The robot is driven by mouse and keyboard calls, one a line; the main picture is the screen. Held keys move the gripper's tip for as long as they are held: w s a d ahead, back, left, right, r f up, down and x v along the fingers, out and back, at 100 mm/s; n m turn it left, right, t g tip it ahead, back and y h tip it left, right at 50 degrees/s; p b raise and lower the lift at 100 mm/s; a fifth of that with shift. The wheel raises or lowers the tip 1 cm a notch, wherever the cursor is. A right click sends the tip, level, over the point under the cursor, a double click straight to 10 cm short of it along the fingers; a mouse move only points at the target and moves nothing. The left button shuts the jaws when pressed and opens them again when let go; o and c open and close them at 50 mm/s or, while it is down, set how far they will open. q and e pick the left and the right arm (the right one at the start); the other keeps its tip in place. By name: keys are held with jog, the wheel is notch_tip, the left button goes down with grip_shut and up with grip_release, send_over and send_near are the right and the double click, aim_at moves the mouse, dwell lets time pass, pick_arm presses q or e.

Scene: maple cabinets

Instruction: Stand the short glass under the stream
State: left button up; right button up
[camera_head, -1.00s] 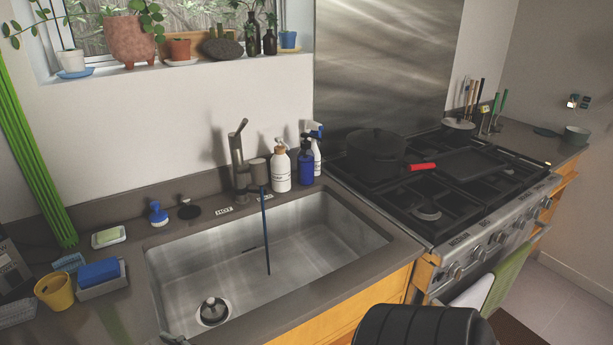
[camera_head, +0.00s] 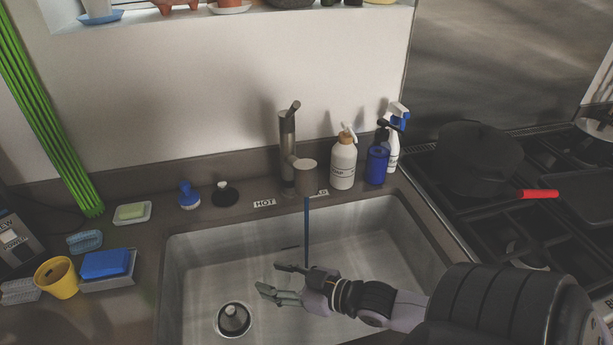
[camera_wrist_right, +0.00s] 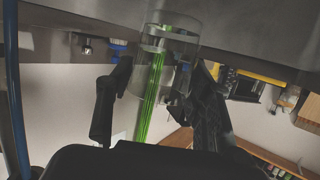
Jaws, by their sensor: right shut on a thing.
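The stream (camera_head: 307,225) runs as a thin blue line from the faucet (camera_head: 289,150) into the sink. My right gripper (camera_head: 274,281) is over the sink, its fingers left of the stream in the head view. In the right wrist view my right gripper (camera_wrist_right: 155,90) is shut on a clear short glass (camera_wrist_right: 169,42), with one finger on each side. The glass is hardly visible in the head view, and its tilt is hard to tell. The stream also shows at the left edge of the wrist view (camera_wrist_right: 14,90), apart from the glass. My left gripper is not in view.
The sink (camera_head: 205,265) has a drain plug (camera_head: 233,320) at its front left. Soap bottles (camera_head: 343,162) and a blue bottle (camera_head: 377,163) stand behind it. A yellow cup (camera_head: 57,279) and blue sponge (camera_head: 105,264) are on the left counter. The stove (camera_head: 480,220) is right.

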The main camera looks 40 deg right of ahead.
jog(key=w+d+r+n+y, duration=0.1)
jog(key=w+d+r+y, duration=0.2)
jog(key=d, duration=0.9)
jog(key=shift+g+h, duration=0.3)
jog(key=shift+h, duration=0.5)
jog(key=f+b, duration=0.4)
jog(key=f, duration=0.2)
jog(key=f+b, duration=0.5)
jog(key=f, duration=0.2)
jog(key=w+f+b, duration=0.1)
jog(key=f+b, duration=0.3)
jog(key=f, duration=0.2)
jog(key=shift+d+f, duration=0.15)
jog(key=shift+d, duration=0.1)
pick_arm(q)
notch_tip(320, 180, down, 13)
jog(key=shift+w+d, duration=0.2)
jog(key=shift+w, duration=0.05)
pick_arm(e)
jog(key=shift+f, duration=0.1)
jog(key=o, duration=1.4)
